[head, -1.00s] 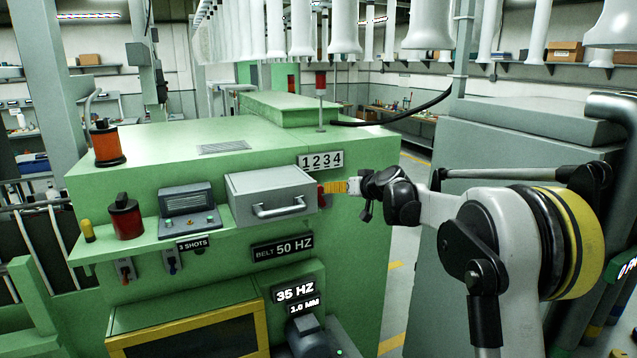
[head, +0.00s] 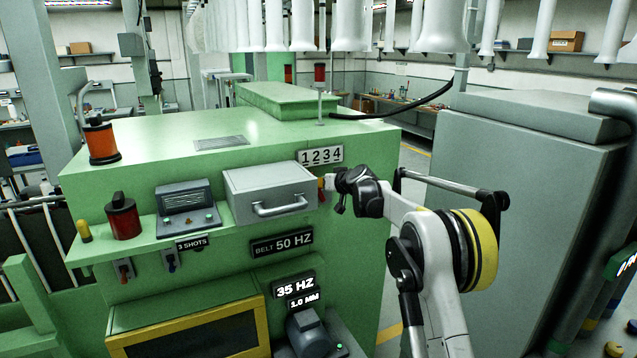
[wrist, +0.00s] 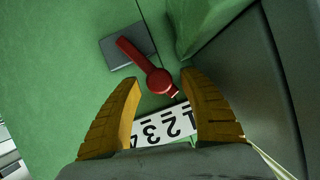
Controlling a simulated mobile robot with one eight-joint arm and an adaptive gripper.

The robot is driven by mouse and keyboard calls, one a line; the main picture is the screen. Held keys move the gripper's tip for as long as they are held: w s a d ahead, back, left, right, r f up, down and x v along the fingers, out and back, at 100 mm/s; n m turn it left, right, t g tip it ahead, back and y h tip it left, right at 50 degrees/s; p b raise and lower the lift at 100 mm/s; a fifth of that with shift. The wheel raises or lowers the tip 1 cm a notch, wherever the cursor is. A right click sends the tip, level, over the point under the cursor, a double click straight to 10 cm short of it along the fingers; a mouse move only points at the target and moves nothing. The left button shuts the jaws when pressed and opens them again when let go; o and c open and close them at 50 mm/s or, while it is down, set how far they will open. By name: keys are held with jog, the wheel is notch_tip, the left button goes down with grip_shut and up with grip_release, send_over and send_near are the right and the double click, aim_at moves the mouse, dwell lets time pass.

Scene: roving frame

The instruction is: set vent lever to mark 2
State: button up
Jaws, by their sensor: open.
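The red vent lever (wrist: 132,50) shows in the wrist view, with a round hub and a short pale-tipped end angled toward the number plate's 1-2 side. I cannot tell exactly which mark it points at. The white plate with 1 to 4 (wrist: 163,126) is upside down there, partly hidden by my gripper. In the head view the plate (head: 320,155) is on the green machine's upper edge. My gripper (wrist: 160,77) is open, its yellow fingers on either side of the hub, with no visible grip. In the head view my gripper (head: 328,182) is at the machine's right corner, largely hiding the lever.
A grey box with a handle (head: 272,190) juts out just left of my gripper. A large grey cabinet (head: 530,180) stands to the right, with an aisle between it and the green machine (head: 160,150). White hanging parts (head: 350,25) line the top.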

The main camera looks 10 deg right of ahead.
jog(key=shift+w+a+f, duration=0.15)
jog(key=shift+w+f, duration=0.05)
jog(key=shift+w, duration=0.15)
jog(key=shift+s, duration=0.1)
grip_shut()
jog(key=shift+w+d+r+m+y+b, duration=0.2)
jog(key=shift+d+m+y+b, duration=0.2)
jog(key=shift+d+m, duration=0.2)
jog(key=shift+w+d+r+m+y+b, duration=0.1)
jog(key=shift+d+r+m+y+b, duration=0.1)
jog(key=shift+d+m+y+b, duration=0.35)
jog(key=shift+c, duration=2)
grip_release()
jog(key=o, duration=0.4)
jog(key=shift+w, duration=0.1)
jog(key=v, duration=1.2)
